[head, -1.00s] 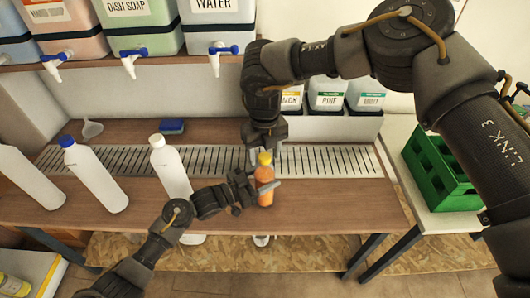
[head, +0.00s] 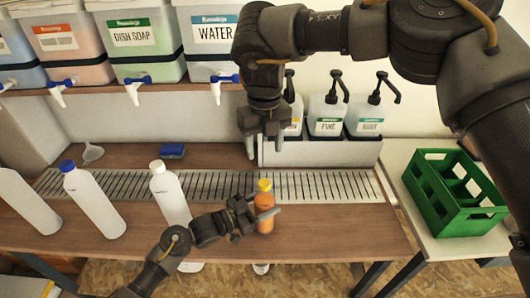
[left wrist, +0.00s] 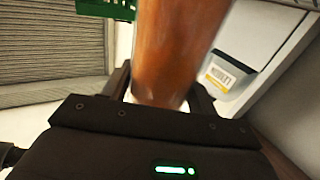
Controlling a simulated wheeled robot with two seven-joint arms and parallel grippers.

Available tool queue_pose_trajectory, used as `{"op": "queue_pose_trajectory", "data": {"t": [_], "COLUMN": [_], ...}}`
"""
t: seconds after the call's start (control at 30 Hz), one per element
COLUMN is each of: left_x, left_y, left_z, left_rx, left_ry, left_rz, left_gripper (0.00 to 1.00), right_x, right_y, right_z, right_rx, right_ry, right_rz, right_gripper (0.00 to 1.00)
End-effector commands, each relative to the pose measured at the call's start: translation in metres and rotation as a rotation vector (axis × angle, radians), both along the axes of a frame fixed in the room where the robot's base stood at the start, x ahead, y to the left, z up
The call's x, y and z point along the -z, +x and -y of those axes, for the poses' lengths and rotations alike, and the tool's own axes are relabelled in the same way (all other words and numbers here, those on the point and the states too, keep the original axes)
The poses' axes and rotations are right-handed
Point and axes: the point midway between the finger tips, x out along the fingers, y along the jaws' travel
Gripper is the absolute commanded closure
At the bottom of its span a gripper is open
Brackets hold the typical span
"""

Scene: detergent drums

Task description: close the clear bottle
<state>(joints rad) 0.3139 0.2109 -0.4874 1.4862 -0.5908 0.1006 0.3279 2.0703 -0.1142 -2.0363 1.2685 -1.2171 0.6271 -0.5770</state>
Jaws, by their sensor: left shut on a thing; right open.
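The clear bottle (head: 264,222) holds orange liquid and stands upright at the front of the bench, by the drain grate. A yellow cap (head: 264,185) sits on top of it. My left gripper (head: 258,216) is shut on the bottle's body from the left. In the left wrist view the bottle (left wrist: 178,45) is close up between the fingers, its top out of frame. My right gripper (head: 265,150) is open and empty, above and behind the bottle, clear of the cap. Whether the cap is fully tight cannot be told.
White bottles (head: 95,200) stand at the left, one with a blue cap. A funnel (head: 92,152) and a blue sponge (head: 172,151) lie behind them. Pump dispensers (head: 328,115) stand in a white rack at the back. A green crate (head: 455,195) is on the right table. Tapped drums line the shelf.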

Motion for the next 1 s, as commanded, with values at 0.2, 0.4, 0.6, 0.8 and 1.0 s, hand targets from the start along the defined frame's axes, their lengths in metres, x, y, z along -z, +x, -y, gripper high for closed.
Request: {"op": "queue_pose_trajectory", "data": {"t": [0.2, 0.4, 0.6, 0.8, 1.0], "left_x": [0.0, 0.0, 0.0, 0.001, 0.003], "left_y": [0.0, 0.0, 0.0, -0.003, -0.02], "left_z": [0.0, 0.0, 0.0, -0.007, -0.036], "left_rx": [0.0, 0.0, 0.0, -0.001, -0.002], "left_ry": [0.0, 0.0, 0.0, 0.001, 0.003], "left_rz": [0.0, 0.0, 0.0, 0.0, 0.001], "left_gripper": [1.0, 0.19, 0.16, 0.16, 0.16], "right_x": [0.0, 0.0, 0.0, 0.001, 0.007], "right_y": [0.0, 0.0, 0.0, 0.0, 0.0], "right_z": [0.0, 0.0, 0.0, 0.0, 0.0], "right_rx": [0.0, 0.0, 0.0, 0.0, 0.0], "right_ry": [0.0, 0.0, 0.0, 0.0, 0.0], "right_rz": [0.0, 0.0, 0.0, 0.0, 0.0], "right_gripper": [0.45, 0.45, 0.45, 0.45, 0.45]}}
